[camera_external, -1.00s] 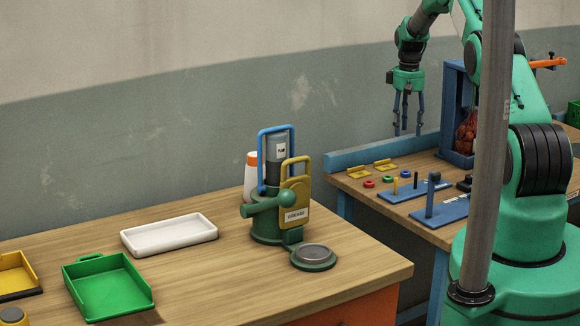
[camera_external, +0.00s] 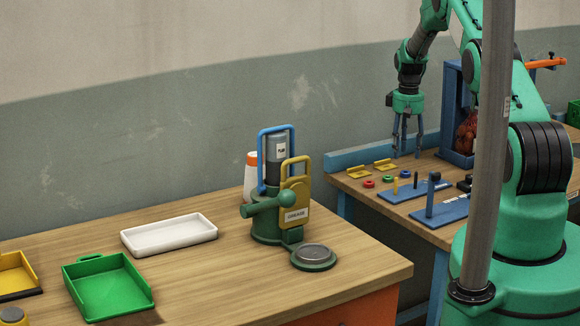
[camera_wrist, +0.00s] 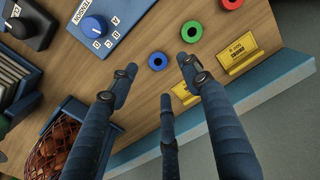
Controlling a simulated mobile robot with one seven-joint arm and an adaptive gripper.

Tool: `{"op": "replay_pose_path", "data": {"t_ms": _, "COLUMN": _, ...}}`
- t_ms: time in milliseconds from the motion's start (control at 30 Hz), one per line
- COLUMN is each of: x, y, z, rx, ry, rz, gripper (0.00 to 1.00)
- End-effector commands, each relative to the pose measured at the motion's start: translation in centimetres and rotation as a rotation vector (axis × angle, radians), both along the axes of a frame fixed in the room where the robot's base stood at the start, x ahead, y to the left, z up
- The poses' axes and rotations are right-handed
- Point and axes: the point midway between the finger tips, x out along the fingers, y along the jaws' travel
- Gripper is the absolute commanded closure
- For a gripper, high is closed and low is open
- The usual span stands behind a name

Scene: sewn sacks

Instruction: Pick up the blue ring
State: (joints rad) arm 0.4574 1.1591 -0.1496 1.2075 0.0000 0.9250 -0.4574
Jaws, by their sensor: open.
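The blue ring (camera_wrist: 158,61) lies flat on the wooden table in the wrist view, just beyond my fingertips; it also shows small in the external view (camera_external: 405,174). A green ring (camera_wrist: 192,32) and a red ring (camera_wrist: 231,3) lie in a row beside it; the red one is cut by the frame edge. My gripper (camera_external: 407,155) is open and empty, its fingers pointing down above the table. In the wrist view its fingers (camera_wrist: 158,75) are spread, with the blue ring showing between the two upper tips.
A blue frame with a red net sack (camera_external: 467,130) is to the right.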

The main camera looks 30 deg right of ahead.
Motion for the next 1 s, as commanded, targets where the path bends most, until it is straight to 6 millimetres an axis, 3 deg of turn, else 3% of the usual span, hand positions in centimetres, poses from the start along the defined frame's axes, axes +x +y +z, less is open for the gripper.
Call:
{"op": "replay_pose_path", "data": {"t_ms": 200, "x": 0.0, "y": 0.0, "z": -1.3, "rx": 0.0, "ry": -0.001, "rz": 0.0, "gripper": 0.51}}
{"op": "replay_pose_path", "data": {"t_ms": 667, "x": 0.0, "y": 0.0, "z": -1.7, "rx": 0.0, "ry": 0.0, "rz": 0.0, "gripper": 0.51}}
{"op": "replay_pose_path", "data": {"t_ms": 1000, "x": -0.2, "y": -0.3, "z": -4.2, "rx": 0.001, "ry": 0.001, "rz": 0.0, "gripper": 0.51}}
